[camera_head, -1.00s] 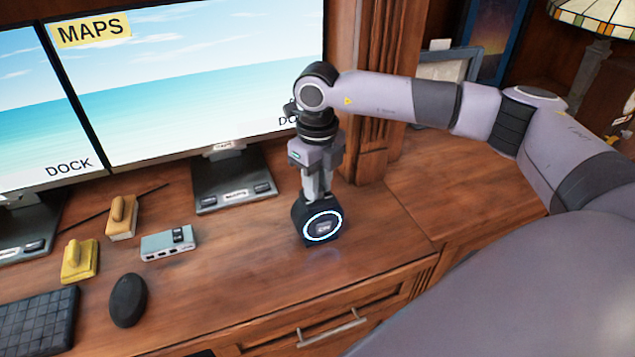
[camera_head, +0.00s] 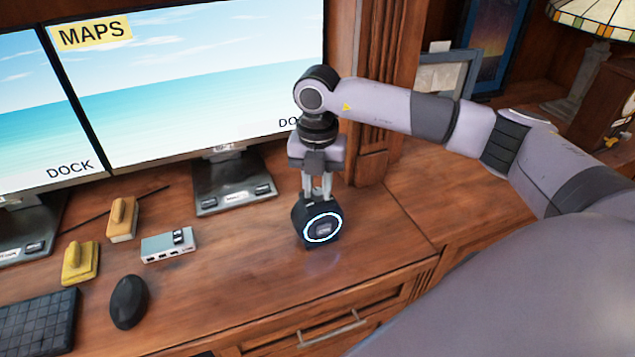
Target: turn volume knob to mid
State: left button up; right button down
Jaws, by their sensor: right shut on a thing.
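A small black device (camera_head: 317,237) with a glowing white-blue ring on its front face stands on the wooden desk. My right gripper (camera_head: 317,197) points straight down at the top of this device, with two pale fingers side by side. It is shut on the volume knob on the device's top; the knob itself is mostly hidden by the fingertips. The small text inside the ring is too blurred to read. My left gripper is not in view.
Two monitors (camera_head: 200,90) stand behind on the left, one base close left of the device. A grey hub (camera_head: 165,246), yellow block (camera_head: 80,262), tan block (camera_head: 122,222), black mouse (camera_head: 128,302) and keyboard (camera_head: 38,318) lie left. The desk front is clear.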

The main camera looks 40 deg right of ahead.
aim_at(318, 191)
jog(key=shift+m, duration=1.1)
jog(key=c, duration=0.9)
grip_release()
jog(key=shift+r, duration=3.6)
jog(key=shift+f, duration=0.1)
